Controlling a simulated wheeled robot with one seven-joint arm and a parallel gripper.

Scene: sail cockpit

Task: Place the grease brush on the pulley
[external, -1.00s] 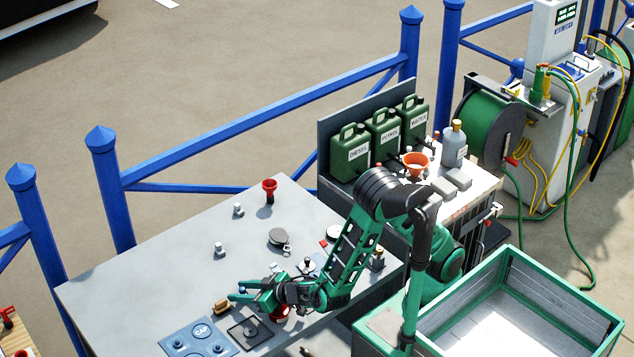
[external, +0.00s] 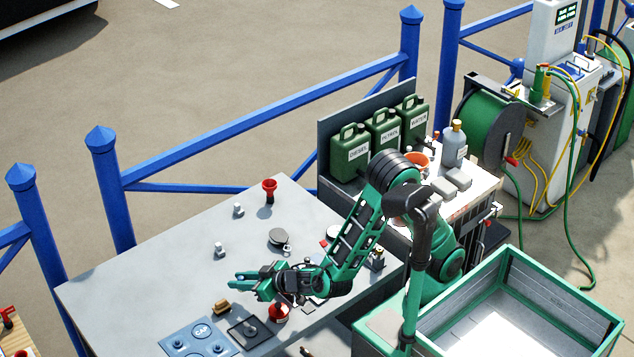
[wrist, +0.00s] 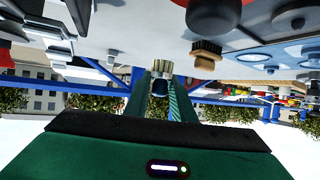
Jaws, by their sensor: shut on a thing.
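My gripper (external: 236,281) is above the grey table, pointing left. In the wrist view its fingers (wrist: 160,86) are shut on a small brush (wrist: 160,68) with pale bristles that face the table and a dark bluish lower part. I take this as the grease brush; it is hard to make out in the external view. A dark grey round disc (external: 279,237) with a small metal ring lies on the table behind my gripper, apart from it. It looks like the pulley, but I cannot be sure.
A wooden brush (external: 221,307) lies near my gripper, beside a blue panel (external: 196,340) and a black-framed plate (external: 236,325). A red round part (external: 279,312) stands below my wrist. Small metal fittings (external: 219,249) and a red funnel-like part (external: 269,189) stand behind. The table's left side is clear.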

